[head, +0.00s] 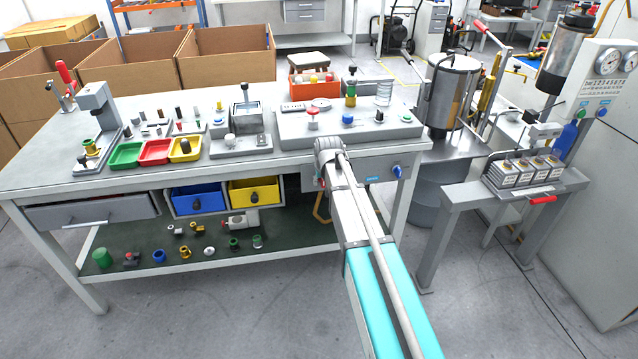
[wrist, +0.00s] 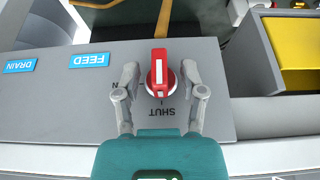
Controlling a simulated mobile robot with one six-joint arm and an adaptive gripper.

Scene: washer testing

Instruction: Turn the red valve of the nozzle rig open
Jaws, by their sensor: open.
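The red valve (wrist: 158,74) is a round-based knob with a raised bar and a white stripe, on a grey panel (wrist: 210,120) in the wrist view. Its bar lies in line with the tick above the upside-down word SHUT. Another label beside it is mostly hidden by the left finger; only an N shows. My gripper (wrist: 160,78) is open, with one finger on each side of the knob and a gap on both sides.
Blue FEED (wrist: 90,60) and DRAIN (wrist: 19,66) labels are on the panel. A blue knob (head: 397,172) sits right of my gripper in the head view. A yellow bin (head: 254,191) hangs under the bench (head: 75,180) to the left. The floor in front is clear.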

